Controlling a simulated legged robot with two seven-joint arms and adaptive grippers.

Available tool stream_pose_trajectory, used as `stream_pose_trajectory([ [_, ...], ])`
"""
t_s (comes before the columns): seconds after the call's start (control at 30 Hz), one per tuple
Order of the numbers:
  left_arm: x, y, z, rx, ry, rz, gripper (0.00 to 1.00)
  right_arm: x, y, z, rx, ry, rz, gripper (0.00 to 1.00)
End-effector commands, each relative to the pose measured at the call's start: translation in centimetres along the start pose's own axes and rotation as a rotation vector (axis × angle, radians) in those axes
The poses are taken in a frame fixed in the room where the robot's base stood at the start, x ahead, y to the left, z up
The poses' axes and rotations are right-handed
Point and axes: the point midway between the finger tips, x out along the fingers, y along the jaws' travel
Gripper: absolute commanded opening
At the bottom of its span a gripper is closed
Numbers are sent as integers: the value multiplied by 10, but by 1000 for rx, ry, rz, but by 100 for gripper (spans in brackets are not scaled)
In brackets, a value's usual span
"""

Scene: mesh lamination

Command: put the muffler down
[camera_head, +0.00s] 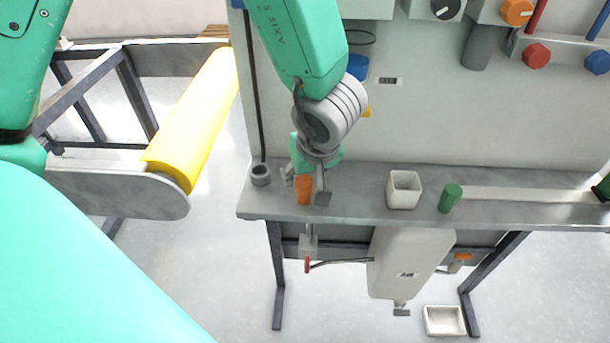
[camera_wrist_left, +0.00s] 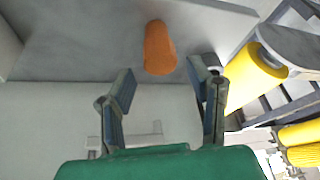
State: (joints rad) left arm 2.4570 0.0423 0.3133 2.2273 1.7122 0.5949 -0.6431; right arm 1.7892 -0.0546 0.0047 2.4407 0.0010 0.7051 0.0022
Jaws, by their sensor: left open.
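The orange cylinder (camera_head: 304,190), which I take for the muffler, is on the grey ledge (camera_head: 340,205) near its left end. In the left wrist view the orange cylinder (camera_wrist_left: 159,48) shows just beyond and between the fingertips, with nothing clamped. My left gripper (camera_head: 314,182) is open; its arm comes down from above and partly covers the ledge around the cylinder. The open fingers also show in the left wrist view (camera_wrist_left: 162,72). Whether a finger touches the cylinder cannot be told. My right gripper is not in view.
A grey round cup (camera_head: 260,174) is left of the gripper on the ledge. A white square cup (camera_head: 404,190) and a green cylinder (camera_head: 450,198) stand to the right. A yellow roller (camera_head: 195,115) is at the left.

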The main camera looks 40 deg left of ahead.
Motion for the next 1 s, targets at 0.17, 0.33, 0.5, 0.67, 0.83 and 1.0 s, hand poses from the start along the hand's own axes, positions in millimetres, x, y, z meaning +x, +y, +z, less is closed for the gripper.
stream_pose_trajectory([
  [0.17, -44, 1, -2, -2, -1, 4, 46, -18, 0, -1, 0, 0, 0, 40],
  [0.33, -69, 1, -1, -1, -1, 2, 46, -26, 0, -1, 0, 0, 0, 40],
  [0.5, -80, 0, -1, 0, 0, 0, 46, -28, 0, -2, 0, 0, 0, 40],
  [0.67, -81, 0, 0, 1, 0, 0, 46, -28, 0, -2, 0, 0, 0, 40],
  [0.83, -81, 0, 0, 0, 0, 0, 46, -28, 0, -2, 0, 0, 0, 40],
  [1.0, -81, 0, 0, 0, 0, 0, 46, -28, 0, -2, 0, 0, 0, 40],
])
